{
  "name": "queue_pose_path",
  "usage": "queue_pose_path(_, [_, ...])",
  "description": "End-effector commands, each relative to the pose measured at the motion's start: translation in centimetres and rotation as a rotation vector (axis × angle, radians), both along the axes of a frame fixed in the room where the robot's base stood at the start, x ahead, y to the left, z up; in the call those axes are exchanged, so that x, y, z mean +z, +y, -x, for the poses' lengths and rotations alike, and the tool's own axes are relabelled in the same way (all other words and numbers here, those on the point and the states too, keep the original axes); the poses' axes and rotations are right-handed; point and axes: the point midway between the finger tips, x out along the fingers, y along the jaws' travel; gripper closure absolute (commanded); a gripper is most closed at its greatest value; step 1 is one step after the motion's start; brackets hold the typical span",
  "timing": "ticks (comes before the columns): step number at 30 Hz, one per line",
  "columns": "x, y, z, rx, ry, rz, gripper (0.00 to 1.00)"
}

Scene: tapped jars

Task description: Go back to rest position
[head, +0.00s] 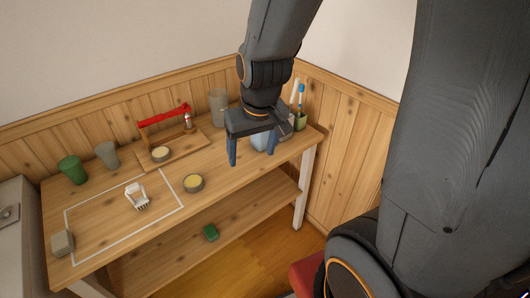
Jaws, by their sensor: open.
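My gripper (252,158) hangs over the right part of the wooden table (110,182), its two blue fingers spread apart with nothing gripped between them. A light blue object shows partly behind the fingers. One round jar with a pale yellow top (161,154) sits on a wooden board (183,151) at the back. Another similar jar (193,183) stands on the table in front of the board, near the white outline. A red bar (163,117) with a silver piece stands over the board.
A green cup (73,170), a grey cup (107,155) and a tall grey cylinder (218,107) stand along the back. A white object (137,196) lies inside the outline. A grey block (62,243) is front left. A green holder (300,120) stands far right. A green block (210,232) lies below.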

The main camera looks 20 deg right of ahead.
Motion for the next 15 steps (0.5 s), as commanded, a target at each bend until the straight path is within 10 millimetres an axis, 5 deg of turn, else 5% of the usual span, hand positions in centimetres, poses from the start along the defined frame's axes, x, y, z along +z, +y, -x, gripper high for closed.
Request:
queue_pose_path(6, [1.1, -2.3, 3.0, -0.046, 0.023, 0.020, 0.28])
queue_pose_path(15, [1.0, -2.4, 3.1, -0.047, 0.026, 0.021, 0.28])
